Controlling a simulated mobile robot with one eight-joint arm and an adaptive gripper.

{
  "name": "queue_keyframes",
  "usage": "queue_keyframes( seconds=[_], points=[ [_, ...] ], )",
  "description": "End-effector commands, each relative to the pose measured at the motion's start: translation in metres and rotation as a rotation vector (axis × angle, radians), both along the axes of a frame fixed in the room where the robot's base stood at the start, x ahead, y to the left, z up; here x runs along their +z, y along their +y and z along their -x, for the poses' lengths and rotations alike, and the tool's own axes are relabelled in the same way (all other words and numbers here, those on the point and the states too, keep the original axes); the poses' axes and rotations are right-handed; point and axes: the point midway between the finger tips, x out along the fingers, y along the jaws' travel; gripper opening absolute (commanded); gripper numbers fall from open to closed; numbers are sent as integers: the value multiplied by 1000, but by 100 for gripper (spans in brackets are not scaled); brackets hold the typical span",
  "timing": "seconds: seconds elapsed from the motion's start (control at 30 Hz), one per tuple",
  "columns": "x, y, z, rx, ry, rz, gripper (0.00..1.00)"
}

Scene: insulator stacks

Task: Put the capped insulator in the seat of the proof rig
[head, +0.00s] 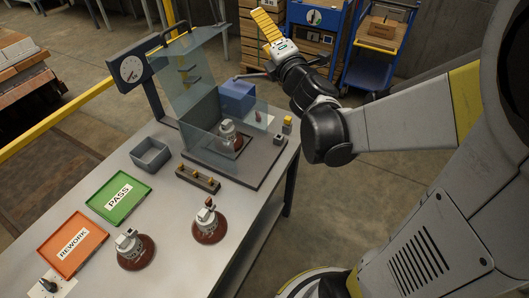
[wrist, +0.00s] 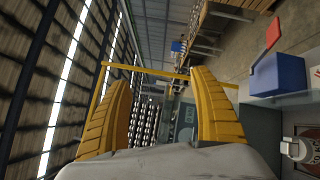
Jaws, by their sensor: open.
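The proof rig is a dark base plate (head: 232,176) with clear guard panels (head: 192,88) and a dial gauge (head: 131,68) on a post. Two more brown-based insulators stand on the table front, a left one (head: 136,252) and a right one (head: 208,228) with a small brown piece on top. I cannot tell for sure which is capped. My gripper (head: 265,28) is open and empty, raised beyond the rig; its yellow fingers (wrist: 160,80) stand apart in the wrist view.
A blue box (head: 237,97) stands behind the rig; it also shows in the wrist view (wrist: 277,76). The table holds a grey bin (head: 151,154), a green PASS tray (head: 132,188), an orange REWORK tray (head: 85,232) and a pegged dark block (head: 197,179). Blue carts stand behind.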

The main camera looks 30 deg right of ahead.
Motion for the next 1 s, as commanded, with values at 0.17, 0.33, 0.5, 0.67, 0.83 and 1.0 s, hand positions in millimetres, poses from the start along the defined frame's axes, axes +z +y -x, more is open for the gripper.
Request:
queue_keyframes(
  seconds=[0.17,0.33,0.5,0.67,0.83,1.0],
  points=[
    [-24,-8,65,-255,123,-787,73],
    [-98,40,150,-505,357,-1411,73],
    [-143,95,220,-698,567,-1734,73],
    [-154,114,243,-764,638,-1816,73],
    [-154,114,243,-767,639,-1819,73],
    [-154,114,243,-765,638,-1817,73]
  ],
)
